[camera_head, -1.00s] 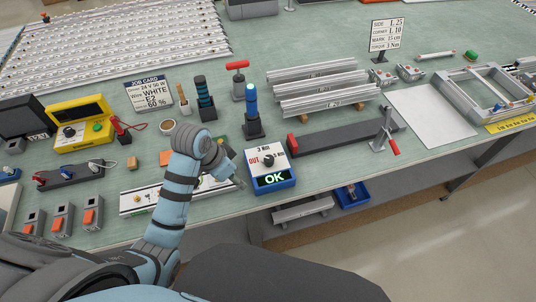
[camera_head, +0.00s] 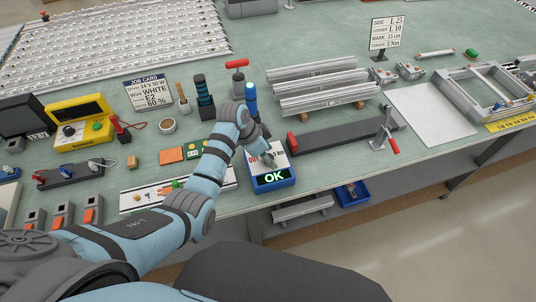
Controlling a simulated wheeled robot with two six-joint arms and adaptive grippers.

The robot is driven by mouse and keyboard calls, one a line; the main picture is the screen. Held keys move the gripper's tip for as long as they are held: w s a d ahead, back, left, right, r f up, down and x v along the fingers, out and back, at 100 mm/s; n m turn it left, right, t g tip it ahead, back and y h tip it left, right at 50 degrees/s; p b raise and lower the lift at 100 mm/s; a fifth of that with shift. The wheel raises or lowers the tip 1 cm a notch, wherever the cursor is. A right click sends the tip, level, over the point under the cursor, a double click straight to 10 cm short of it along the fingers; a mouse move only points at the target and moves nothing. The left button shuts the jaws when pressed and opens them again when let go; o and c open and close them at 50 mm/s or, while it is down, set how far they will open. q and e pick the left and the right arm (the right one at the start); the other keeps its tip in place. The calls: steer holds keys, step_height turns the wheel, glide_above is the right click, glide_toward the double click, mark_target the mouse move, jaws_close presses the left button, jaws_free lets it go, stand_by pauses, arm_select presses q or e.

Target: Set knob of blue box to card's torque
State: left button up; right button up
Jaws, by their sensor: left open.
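The blue box (camera_head: 273,184) stands at the table's front edge, with a white top plate and a green "OK" on its front display. The knob on its top is hidden behind my left gripper (camera_head: 269,160), so its setting cannot be read. My left gripper is open, with its fingers over the box top at the knob; I cannot tell whether they touch it. The card (camera_head: 388,34) stands upright at the back right and reads "TORQUE 3 Nm" in its bottom line. My right gripper is not in view.
A blue screwdriver (camera_head: 251,98) stands upright just behind the box, partly covered by my left arm. Aluminium profiles (camera_head: 315,84) lie behind. A job card (camera_head: 149,93) stands at left.

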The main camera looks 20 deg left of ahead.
arm_select(q)
steer(key=c, duration=1)
steer(key=shift+d, duration=0.1)
jaws_close()
